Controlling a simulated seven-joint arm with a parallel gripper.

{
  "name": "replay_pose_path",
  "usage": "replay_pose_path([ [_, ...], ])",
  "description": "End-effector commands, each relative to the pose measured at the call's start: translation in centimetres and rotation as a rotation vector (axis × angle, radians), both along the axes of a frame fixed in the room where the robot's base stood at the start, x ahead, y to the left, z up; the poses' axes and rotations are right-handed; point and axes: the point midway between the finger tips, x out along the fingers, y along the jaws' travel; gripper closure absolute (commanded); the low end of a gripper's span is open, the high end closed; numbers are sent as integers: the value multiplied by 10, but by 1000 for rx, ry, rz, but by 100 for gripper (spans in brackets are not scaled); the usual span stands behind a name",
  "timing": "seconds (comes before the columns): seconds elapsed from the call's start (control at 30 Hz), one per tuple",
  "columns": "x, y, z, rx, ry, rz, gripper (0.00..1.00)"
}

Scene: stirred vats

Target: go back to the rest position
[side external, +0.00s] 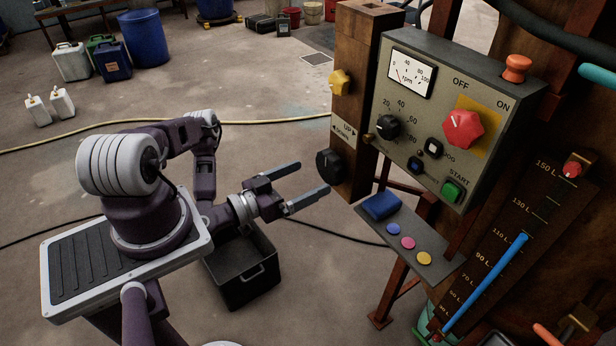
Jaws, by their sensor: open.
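My gripper (308,184) is open and empty, with its two dark fingers apart and pointing right. It is in free air to the left of the wooden post (357,100) and the control panel (445,115). The fingertips look close to the black knob (329,164) on the post in the picture; I cannot tell whether they touch anything. The panel carries a red selector knob (463,129) by OFF and ON, a green START button (453,191), a black dial (387,127) and an rpm meter (411,74).
A shelf (440,262) below the panel holds a blue block (382,206) and coloured discs. A black bin (250,288) stands under my arm. A litre scale (500,265) with a blue bar is at right. Hoses cross the floor. Canisters (72,62) stand far left.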

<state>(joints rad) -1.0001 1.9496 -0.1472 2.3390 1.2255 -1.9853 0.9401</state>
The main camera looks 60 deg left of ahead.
Motion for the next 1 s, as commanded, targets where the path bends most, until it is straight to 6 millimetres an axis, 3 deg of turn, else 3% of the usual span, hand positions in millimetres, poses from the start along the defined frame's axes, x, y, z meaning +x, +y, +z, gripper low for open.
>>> replay_pose_path([
  [0.13,5,-18,-11,62,64,-145,0],
  [0.2,3,-38,-33,152,188,-336,0],
  [0.27,-4,-44,-57,259,346,-502,0],
  [0.33,-1,-30,-68,392,517,-605,0],
  [0.47,22,5,-43,574,732,-603,0],
  [0.57,36,25,-7,664,857,-535,0],
  [0.67,42,38,52,716,968,-407,0],
  [0.77,32,35,118,696,1036,-258,0],
  [0.9,-14,5,200,557,1066,-92,0],
  [1.0,-65,-28,239,412,1065,-43,0],
])
